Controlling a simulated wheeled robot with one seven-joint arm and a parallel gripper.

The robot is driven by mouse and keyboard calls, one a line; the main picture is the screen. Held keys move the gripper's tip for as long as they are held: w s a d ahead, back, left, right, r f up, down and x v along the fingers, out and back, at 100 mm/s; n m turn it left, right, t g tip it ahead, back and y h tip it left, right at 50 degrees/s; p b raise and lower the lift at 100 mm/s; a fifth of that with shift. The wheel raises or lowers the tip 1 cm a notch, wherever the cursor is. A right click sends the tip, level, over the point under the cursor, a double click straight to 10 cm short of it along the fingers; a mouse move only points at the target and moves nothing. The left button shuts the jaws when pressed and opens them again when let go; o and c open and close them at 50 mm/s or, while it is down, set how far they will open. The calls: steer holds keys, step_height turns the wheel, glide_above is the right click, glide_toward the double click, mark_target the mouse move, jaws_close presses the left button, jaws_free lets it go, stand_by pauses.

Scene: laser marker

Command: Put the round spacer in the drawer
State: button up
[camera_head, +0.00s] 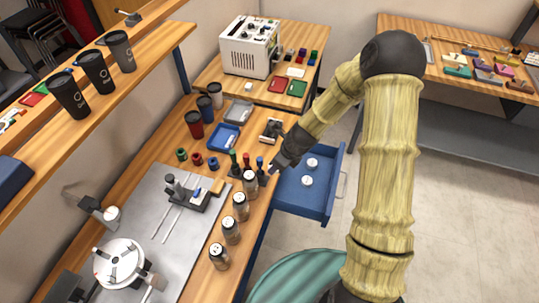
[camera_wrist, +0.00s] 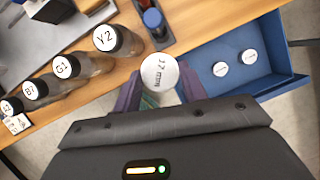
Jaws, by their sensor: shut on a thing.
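The round spacer (camera_wrist: 159,72) is a white disc marked "17 mm" in the wrist view. My gripper (camera_wrist: 160,88) is shut on it, with one finger on each side. In the head view my gripper (camera_head: 275,170) is over the table's right edge, beside the bottles and left of the drawer. The blue drawer (camera_head: 300,208) is pulled out and open below the table top. It also shows at the right of the wrist view (camera_wrist: 285,86). Two white discs (camera_head: 307,181) lie in the drawer. I cannot make out the held spacer clearly in the head view.
Several clear bottles with labelled lids (camera_wrist: 62,68) stand along the table edge, close left of my gripper. Dark bottles with coloured tips (camera_head: 234,162) stand just behind them. A metal plate with a fixture (camera_head: 185,195) lies further left. Drawer space around the discs is free.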

steer(key=s+d+f+n+g+h, duration=0.1)
steer(key=d+f+n+g+h, duration=0.1)
steer(key=n, duration=1)
steer(key=s+d+f+n+g+h, duration=0.1)
steer(key=d+f+n+g, duration=0.4)
steer(key=n, duration=0.8)
steer(key=d+f, duration=0.1)
steer(key=d, duration=0.2)
steer(key=shift+s+d+f+h, duration=0.15)
steer(key=shift+s+d+h, duration=0.2)
steer(key=shift+d+h, duration=0.05)
steer(key=shift+w, duration=0.1)
step_height(320, 180, down, 6)
steer(key=b, duration=0.6)
steer(key=shift+a, duration=0.1)
